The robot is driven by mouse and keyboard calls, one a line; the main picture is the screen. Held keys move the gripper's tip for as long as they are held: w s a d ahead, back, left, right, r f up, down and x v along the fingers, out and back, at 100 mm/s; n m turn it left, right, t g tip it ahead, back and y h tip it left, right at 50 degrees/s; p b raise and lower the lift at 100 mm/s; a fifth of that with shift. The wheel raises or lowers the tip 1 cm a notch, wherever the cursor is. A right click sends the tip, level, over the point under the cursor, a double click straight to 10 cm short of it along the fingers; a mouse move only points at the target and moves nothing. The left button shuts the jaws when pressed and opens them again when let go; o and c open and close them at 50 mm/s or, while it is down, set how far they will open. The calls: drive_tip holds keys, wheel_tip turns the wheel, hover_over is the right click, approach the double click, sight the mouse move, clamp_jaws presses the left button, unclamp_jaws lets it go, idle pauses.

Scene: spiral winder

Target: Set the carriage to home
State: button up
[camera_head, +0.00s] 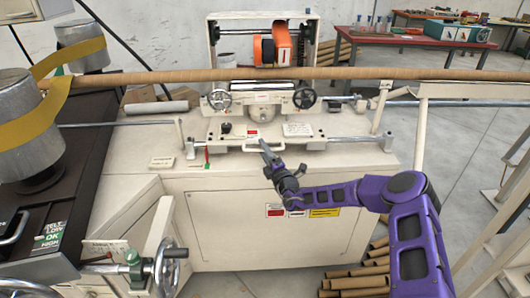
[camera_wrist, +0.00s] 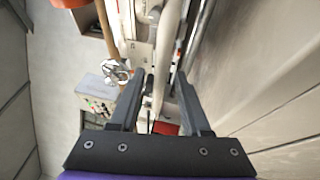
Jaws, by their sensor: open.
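The carriage (camera_head: 262,104) is a cream assembly with a handwheel at each end. It sits on a bench-like machine bed, below the long brown tube. A pale bar handle (camera_head: 284,143) runs along its front plate. My gripper (camera_head: 266,150) is at this handle, near its middle. In the wrist view my gripper (camera_wrist: 159,74) is open, and a pale bar (camera_wrist: 168,60) runs between its fingers. I cannot tell whether either finger touches it. A red pointer (camera_head: 207,157) stands on the bed left of the carriage, beside a small label plate (camera_head: 162,162).
The long brown tube (camera_head: 330,74) crosses above the carriage. Metal rollers with a yellow belt (camera_head: 75,54) stand at the left. A handwheel (camera_head: 167,268) is at the lower left. Loose tubes (camera_head: 360,278) lie on the floor at right. A red table (camera_head: 412,38) stands behind.

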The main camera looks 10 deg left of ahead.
drive_tip(key=p+v, duration=0.1)
drive_tip(key=v, duration=1.6)
drive_tip(key=shift+s+d, duration=0.15)
drive_tip(key=shift+f, duration=0.1)
